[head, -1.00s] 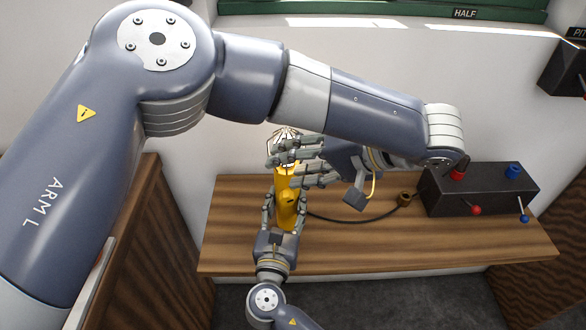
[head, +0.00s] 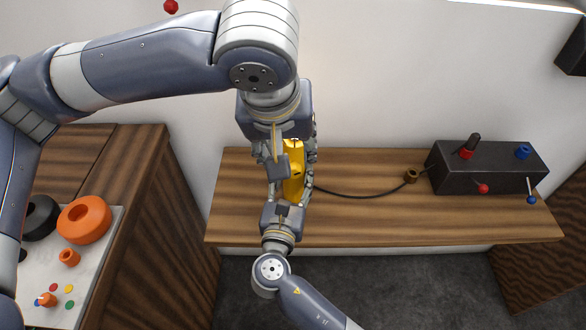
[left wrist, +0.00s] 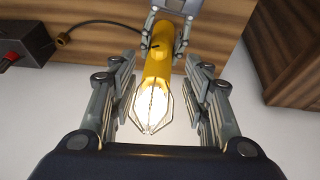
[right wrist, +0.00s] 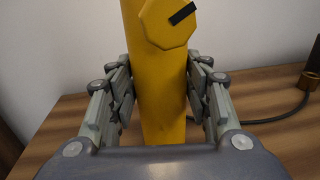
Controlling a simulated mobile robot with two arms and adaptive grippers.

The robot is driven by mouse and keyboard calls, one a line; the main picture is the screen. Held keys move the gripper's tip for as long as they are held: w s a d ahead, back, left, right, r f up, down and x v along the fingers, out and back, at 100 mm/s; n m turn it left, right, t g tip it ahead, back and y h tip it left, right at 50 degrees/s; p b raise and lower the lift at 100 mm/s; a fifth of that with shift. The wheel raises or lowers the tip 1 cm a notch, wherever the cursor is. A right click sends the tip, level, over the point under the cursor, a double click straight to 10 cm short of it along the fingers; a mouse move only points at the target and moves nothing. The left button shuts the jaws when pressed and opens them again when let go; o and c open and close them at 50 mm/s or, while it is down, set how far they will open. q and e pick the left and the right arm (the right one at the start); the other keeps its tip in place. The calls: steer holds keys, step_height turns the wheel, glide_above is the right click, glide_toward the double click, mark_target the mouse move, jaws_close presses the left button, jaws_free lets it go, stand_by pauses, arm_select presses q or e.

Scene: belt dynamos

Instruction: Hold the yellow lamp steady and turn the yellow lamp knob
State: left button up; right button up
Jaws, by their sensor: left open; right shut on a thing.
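The yellow lamp knob (right wrist: 168,22) is faceted with a slanted black mark, on the side of the body in the right wrist view. My right gripper (head: 285,195) is shut on the lower lamp body, with fingers on both sides. My left gripper (head: 290,150) is open above the lamp, pointing down, its fingers either side of the cage and apart from it. It hides the lamp's top in the head view.
The bench (head: 390,225) is clear in front. An orange ring (head: 84,219) lies on the left counter.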

mark_target(294, 174)
arm_select(q)
steer(key=x, duration=1.1)
steer(key=shift+w+f, duration=0.2)
steer(key=shift+f, duration=0.15)
jaws_close()
